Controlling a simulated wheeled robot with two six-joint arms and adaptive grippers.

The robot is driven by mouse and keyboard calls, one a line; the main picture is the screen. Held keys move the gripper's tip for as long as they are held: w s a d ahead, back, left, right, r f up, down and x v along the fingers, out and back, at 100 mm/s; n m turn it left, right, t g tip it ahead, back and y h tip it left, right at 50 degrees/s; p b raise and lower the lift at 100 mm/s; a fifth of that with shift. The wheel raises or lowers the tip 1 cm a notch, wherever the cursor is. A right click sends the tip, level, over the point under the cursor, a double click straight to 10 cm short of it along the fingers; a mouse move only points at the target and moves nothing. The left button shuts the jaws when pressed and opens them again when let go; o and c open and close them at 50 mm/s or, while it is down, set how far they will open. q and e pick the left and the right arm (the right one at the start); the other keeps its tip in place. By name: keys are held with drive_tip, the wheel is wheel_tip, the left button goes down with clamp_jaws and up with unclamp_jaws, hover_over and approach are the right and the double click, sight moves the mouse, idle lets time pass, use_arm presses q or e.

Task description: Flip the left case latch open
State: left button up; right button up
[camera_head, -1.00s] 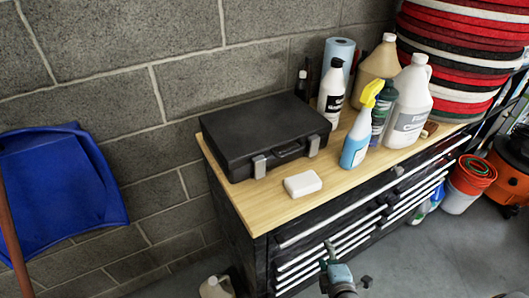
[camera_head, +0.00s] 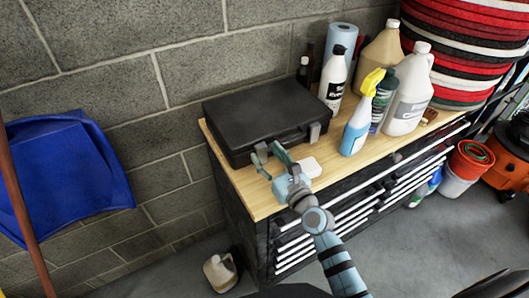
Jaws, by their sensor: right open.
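The black case (camera_head: 258,112) lies closed on the wooden top of the tool chest, with its handle (camera_head: 290,140) and latches on the near side. The right latch (camera_head: 314,132) is in plain sight. The left latch is largely hidden behind the fingers of my right gripper (camera_head: 267,154). That gripper is open, with its fingertips at the case's front face around the left latch. I cannot tell whether they touch it. My left gripper is not in view.
A white block (camera_head: 311,167) lies just right of my right gripper. A blue spray bottle (camera_head: 357,125), a white bottle (camera_head: 333,82) and large jugs (camera_head: 408,95) stand right of the case. The worktop (camera_head: 252,191) is bare at its front-left corner.

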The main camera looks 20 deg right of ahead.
drive_tip(key=shift+w+a, duration=0.2)
drive_tip(key=shift+w, duration=0.75)
clamp_jaws()
drive_tip(key=f+t+b, duration=0.1)
drive_tip(key=b, duration=0.4)
drive_tip(key=shift+s+d+b, duration=0.1)
drive_tip(key=shift+s+b, duration=0.3)
drive_tip(key=shift+r, duration=0.3)
unclamp_jaws()
